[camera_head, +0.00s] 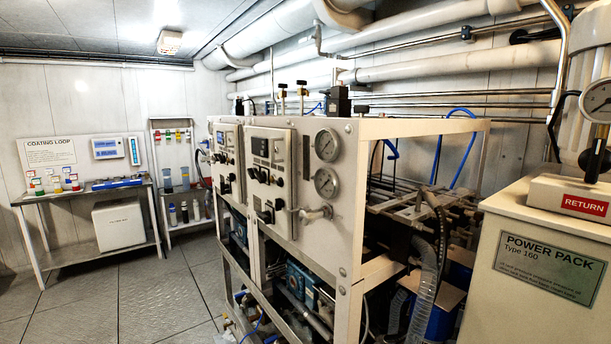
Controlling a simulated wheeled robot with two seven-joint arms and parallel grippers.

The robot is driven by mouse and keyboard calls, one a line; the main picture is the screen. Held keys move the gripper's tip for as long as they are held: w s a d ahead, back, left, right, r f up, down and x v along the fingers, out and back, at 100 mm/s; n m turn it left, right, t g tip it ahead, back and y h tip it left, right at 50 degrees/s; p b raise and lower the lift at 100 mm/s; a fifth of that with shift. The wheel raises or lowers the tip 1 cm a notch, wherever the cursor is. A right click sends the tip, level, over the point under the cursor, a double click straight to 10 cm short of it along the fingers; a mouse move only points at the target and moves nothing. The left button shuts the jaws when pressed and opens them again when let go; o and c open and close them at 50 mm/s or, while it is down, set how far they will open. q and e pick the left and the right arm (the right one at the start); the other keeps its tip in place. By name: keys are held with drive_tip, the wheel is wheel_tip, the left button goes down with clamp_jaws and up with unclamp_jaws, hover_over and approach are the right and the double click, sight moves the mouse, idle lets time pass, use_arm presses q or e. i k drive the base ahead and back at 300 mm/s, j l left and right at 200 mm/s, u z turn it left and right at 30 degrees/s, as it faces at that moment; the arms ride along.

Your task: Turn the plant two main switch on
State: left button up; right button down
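A white machine frame carries two control panels side by side, a nearer one (270,150) and a farther one (226,140). Each has a small dark display at the top and black knobs below. On the nearer panel a larger black switch (265,215) sits low down, below a row of small knobs (263,176). The labels are too small to read, so I cannot tell which panel is plant two or how the switches are set. Neither of my grippers is in view.
Two round gauges (326,145) and a valve handle (318,213) sit right of the nearer panel. A power pack cabinet (545,262) stands at the right front. A bench (84,192) stands at the back left. The floor (150,295) left of the machine is clear.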

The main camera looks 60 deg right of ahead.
sight(265, 215)
drive_tip(key=z, duration=1.55)
